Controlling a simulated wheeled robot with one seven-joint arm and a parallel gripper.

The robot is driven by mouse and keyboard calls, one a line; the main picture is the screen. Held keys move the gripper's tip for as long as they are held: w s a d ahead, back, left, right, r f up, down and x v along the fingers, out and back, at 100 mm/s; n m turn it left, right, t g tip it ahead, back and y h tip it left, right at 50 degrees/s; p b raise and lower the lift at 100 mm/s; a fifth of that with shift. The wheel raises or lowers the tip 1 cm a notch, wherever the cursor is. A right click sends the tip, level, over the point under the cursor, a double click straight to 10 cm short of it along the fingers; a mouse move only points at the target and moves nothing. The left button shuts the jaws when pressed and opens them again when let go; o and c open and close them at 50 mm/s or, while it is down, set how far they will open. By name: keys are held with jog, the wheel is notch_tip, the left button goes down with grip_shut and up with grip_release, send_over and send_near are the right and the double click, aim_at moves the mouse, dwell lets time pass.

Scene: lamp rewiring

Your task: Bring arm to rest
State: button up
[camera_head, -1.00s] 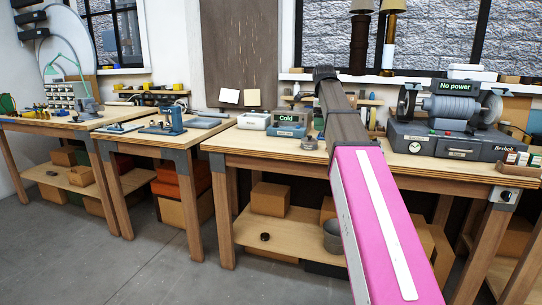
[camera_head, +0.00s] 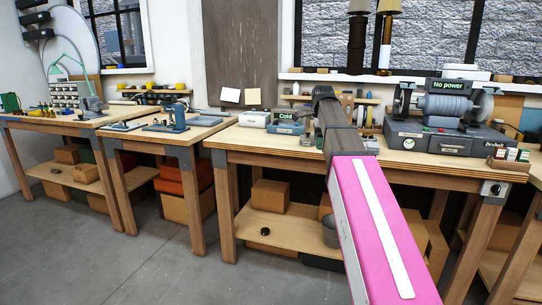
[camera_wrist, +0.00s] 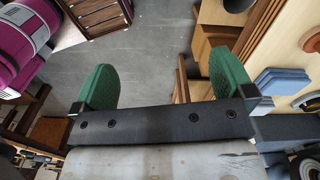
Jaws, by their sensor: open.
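My gripper (camera_wrist: 163,88) shows in the wrist view with its two green fingers spread wide apart and nothing between them. Grey floor (camera_wrist: 150,50) shows beyond the fingers. In the head view my pink arm stretches forward over the right-hand workbench (camera_head: 250,140); the gripper itself cannot be made out there, hidden by the arm.
A bench grinder (camera_head: 445,105) under a "No power" sign stands on the bench right of my arm. In the wrist view, blue pads (camera_wrist: 278,80) lie close right of the fingers. Open floor (camera_head: 150,260) lies front left.

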jog(key=s+f+n, duration=0.3)
jog(key=f+n, duration=0.1)
jog(key=f, duration=0.8)
jog(key=s+f+n, duration=0.3)
jog(key=f+n, duration=0.2)
jog(key=f, duration=0.6)
jog(key=s+f+n, duration=0.5)
jog(key=s+f, duration=0.2)
jog(key=f, duration=0.3)
jog(key=s+f+n, duration=0.4)
jog(key=s+f, duration=0.3)
jog(key=f, duration=0.3)
jog(key=shift+s+n, duration=0.35)
jog(key=shift+n, duration=0.05)
